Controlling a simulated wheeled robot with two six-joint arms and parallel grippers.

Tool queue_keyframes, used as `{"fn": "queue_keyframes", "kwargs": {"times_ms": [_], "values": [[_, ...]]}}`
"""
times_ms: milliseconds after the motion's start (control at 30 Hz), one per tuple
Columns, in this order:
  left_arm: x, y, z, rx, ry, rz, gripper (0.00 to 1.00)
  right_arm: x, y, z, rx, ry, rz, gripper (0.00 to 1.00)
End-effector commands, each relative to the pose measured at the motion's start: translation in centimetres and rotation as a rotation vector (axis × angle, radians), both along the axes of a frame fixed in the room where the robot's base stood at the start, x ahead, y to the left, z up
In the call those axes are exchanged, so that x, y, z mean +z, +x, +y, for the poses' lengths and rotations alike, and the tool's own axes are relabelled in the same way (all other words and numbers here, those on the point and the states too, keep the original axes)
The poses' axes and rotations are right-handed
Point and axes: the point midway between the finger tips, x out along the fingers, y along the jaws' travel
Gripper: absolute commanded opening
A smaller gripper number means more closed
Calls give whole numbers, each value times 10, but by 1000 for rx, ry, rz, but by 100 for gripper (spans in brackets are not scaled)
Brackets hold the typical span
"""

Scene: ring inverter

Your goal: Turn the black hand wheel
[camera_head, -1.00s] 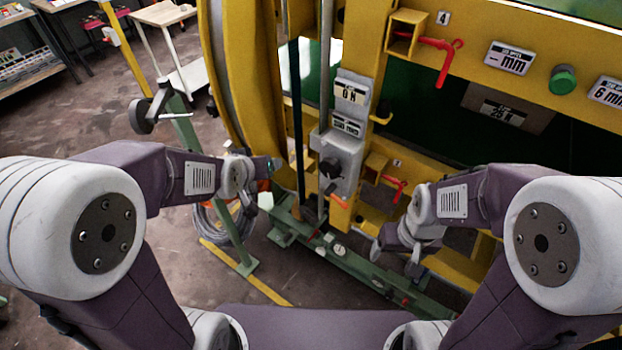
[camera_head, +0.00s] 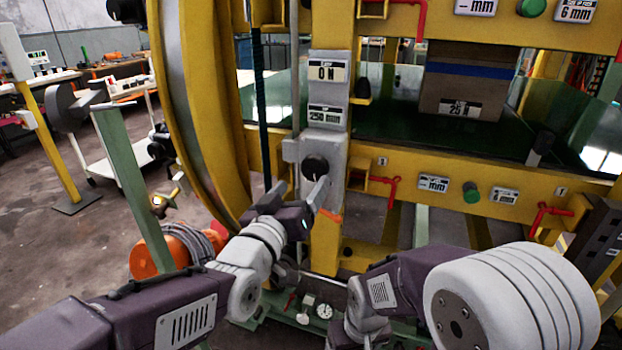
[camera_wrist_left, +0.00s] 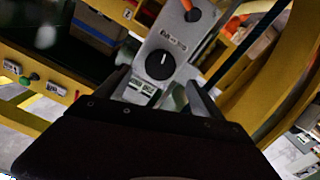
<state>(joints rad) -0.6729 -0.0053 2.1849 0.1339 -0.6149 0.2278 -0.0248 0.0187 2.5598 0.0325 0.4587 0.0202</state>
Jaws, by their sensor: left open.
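The black hand wheel (camera_head: 315,168) is a round knob on a grey box on the front of a yellow press column. It shows in the left wrist view (camera_wrist_left: 160,65) with a white mark on its face. My left gripper (camera_head: 298,190) is open and empty, with its two fingers pointing up at the box just below the wheel. In the left wrist view the fingers (camera_wrist_left: 157,83) stand apart on either side of the wheel's line. I cannot tell whether they touch it. My right gripper's fingers are out of view below; only its arm shows.
Grey display panels (camera_head: 328,88) sit above the wheel. An orange lever (camera_head: 331,215) is just below it. A dark green rod (camera_head: 263,110) runs close on the left.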

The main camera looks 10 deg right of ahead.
Motion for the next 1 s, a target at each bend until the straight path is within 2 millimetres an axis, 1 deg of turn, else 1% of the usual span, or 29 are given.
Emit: {"fn": "queue_keyframes", "kwargs": {"times_ms": [200,333,500,700,733,933,967,1000], "values": [[-2,39,-26,1,1,2,78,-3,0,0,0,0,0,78],[-2,57,-37,2,2,2,78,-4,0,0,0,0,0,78],[-1,67,-44,2,2,2,78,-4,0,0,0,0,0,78],[-1,67,-44,1,1,2,78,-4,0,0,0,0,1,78],[-1,67,-44,1,1,2,75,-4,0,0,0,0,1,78],[-1,67,-44,2,1,1,19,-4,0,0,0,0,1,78],[-1,67,-44,2,1,1,15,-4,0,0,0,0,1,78],[-1,67,-44,2,1,1,15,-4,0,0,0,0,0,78]]}}
